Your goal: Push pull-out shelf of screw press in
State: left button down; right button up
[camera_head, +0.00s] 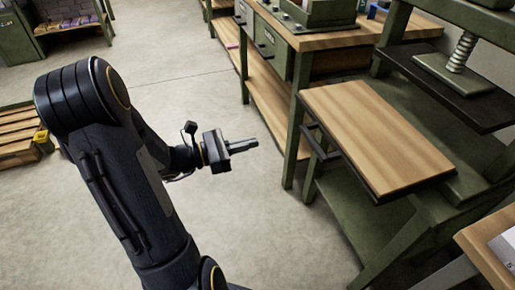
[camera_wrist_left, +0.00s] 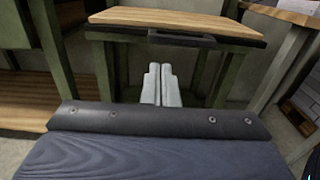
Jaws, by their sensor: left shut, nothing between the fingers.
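The pull-out shelf (camera_head: 373,134) is a wooden board on a dark frame, sticking out from the green screw press (camera_head: 440,205). A dark handle (camera_head: 322,141) is on its front edge. The press's dark plate (camera_head: 450,84) and metal screw (camera_head: 462,52) are above and behind the shelf. My left gripper (camera_head: 254,142) is shut and empty, in free air to the left of the shelf and apart from it. In the left wrist view, the closed fingers (camera_wrist_left: 160,85) point toward the shelf's front edge and handle (camera_wrist_left: 182,38). My right gripper is not in view.
A green workbench with a wooden top (camera_head: 325,37) stands behind and left of the press. A wooden table corner (camera_head: 485,250) is at the lower right. A pallet (camera_head: 18,140) lies at the far left. The floor (camera_head: 285,235) in front of the press is clear.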

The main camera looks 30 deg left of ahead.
aim_at(369, 112)
pick_arm(q)
jog(key=b+x, duration=0.1)
jog(key=x, duration=1.1)
jog(key=shift+w+d, duration=0.2)
jog(key=shift+d, duration=0.1)
jog(key=b+x, duration=0.3)
jog(key=x, duration=2.1)
jog(key=shift+d+b, duration=0.1)
jog(key=shift+b, duration=0.25)
jog(key=shift+r, duration=0.25)
